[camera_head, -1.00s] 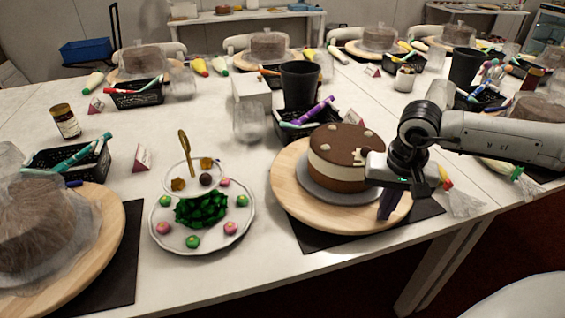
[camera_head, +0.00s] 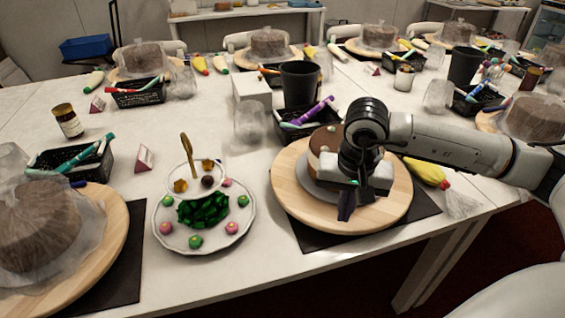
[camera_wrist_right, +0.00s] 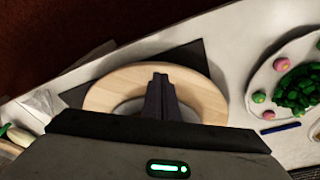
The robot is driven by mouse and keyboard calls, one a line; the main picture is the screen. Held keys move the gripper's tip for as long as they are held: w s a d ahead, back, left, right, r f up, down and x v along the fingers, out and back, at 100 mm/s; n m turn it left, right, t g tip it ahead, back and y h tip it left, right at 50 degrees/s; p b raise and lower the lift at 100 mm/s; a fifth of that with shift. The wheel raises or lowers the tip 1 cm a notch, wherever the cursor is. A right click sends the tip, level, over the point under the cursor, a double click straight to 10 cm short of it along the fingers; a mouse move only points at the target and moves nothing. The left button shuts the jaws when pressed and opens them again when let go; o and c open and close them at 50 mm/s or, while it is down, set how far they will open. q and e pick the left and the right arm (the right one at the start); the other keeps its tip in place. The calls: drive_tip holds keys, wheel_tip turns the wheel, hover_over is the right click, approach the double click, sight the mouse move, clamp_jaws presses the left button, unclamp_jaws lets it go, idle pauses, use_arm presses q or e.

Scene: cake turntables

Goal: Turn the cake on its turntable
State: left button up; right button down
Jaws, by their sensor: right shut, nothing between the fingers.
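The brown and cream cake (camera_head: 323,150) stands on a grey board on a round wooden turntable (camera_head: 286,198). My right arm and gripper hide most of the cake's top and right side. My right gripper (camera_head: 345,214) is shut and empty, with its dark fingers pointing down at the near part of the turntable. In the right wrist view the shut fingers (camera_wrist_right: 161,82) lie over the pale wooden rim (camera_wrist_right: 104,92). I cannot tell whether the fingertips touch the wood. My left gripper is not in view.
A dark mat (camera_head: 318,240) lies under the turntable at the table's front edge. A tiered stand of sweets (camera_head: 165,212) stands to the left. A black basket of pens (camera_head: 292,130) and a black cup (camera_head: 300,82) stand behind. A yellow piping bag (camera_head: 428,174) lies right.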

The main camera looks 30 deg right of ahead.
sight(346, 225)
drive_tip(key=w+a, duration=0.1)
drive_tip(key=w, duration=0.2)
drive_tip(key=w+a, duration=0.2)
drive_tip(key=w, duration=0.1)
drive_tip(key=w+a+b, duration=0.1)
drive_tip(key=w, duration=0.2)
drive_tip(key=shift+a, duration=0.35)
drive_tip(key=shift+f, duration=0.1)
drive_tip(key=shift+f+b, duration=1.3)
drive_tip(key=shift+f, duration=0.05)
drive_tip(key=shift+r, duration=0.1)
drive_tip(key=shift+s+d, duration=0.4)
drive_tip(key=shift+s, duration=0.4)
drive_tip(key=shift+s+d, duration=0.45)
drive_tip(key=shift+s, duration=0.4)
drive_tip(key=shift+s+d, duration=0.4)
drive_tip(key=shift+s, duration=0.4)
drive_tip(key=shift+s+d+b, duration=0.85)
drive_tip(key=shift+s+d, duration=1.1)
drive_tip(key=shift+r, duration=0.1)
